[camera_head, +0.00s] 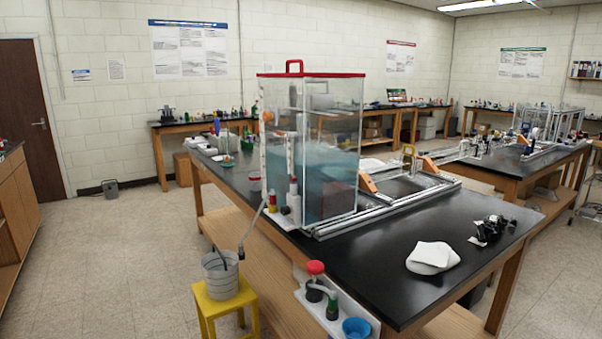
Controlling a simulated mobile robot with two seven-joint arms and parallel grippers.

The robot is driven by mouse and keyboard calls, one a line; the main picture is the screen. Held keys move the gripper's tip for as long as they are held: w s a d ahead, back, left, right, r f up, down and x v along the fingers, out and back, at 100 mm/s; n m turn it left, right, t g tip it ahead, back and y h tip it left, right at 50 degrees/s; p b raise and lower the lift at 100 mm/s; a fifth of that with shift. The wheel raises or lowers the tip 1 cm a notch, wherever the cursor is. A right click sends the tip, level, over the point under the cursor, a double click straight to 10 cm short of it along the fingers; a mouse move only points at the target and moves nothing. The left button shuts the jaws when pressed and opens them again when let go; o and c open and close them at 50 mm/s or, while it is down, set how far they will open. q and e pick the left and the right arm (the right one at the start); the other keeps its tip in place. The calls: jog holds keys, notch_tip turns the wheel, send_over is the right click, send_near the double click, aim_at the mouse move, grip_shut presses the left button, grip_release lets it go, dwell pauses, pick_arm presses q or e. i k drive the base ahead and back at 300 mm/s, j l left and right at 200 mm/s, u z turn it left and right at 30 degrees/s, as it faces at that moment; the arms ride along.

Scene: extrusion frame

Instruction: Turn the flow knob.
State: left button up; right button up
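A clear tank (335,115) with a red rim and red top handle stands on the black bench, holding blue-tinted water. At its left side is a white upright fitting (291,165) with small red parts (272,200) near its foot. An orange round part (267,116) sits higher on the same side. A red round-topped part (315,267) stands on a white ledge at the bench's near side. I cannot tell which of these is the flow knob. Neither of my grippers is in view.
A grey bucket (221,274) stands on a yellow stool (224,305) left of the bench. A blue bowl (356,329) sits on the ledge. White cloths (433,255) and black items (490,230) lie on the bench top (370,262). The left floor (110,265) is mostly clear.

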aim_at(285, 209)
jog(key=i+j+z, duration=0.1)
jog(key=i+j, duration=0.15)
jog(key=i+j+z, duration=0.1)
jog(key=i+j, duration=0.15)
jog(key=j, duration=0.2)
jog(key=i+j, duration=0.2)
jog(key=j, duration=0.2)
jog(key=i+j+z, duration=0.15)
jog(key=j, duration=0.25)
jog(key=i+j+z, duration=0.1)
jog(key=i+j, duration=0.2)
jog(key=i+j+z, duration=0.1)
jog(key=j, duration=0.45)
jog(key=i+j, duration=0.3)
jog(key=j, duration=0.15)
jog(key=i+j+z, duration=0.15)
jog(key=j, duration=0.25)
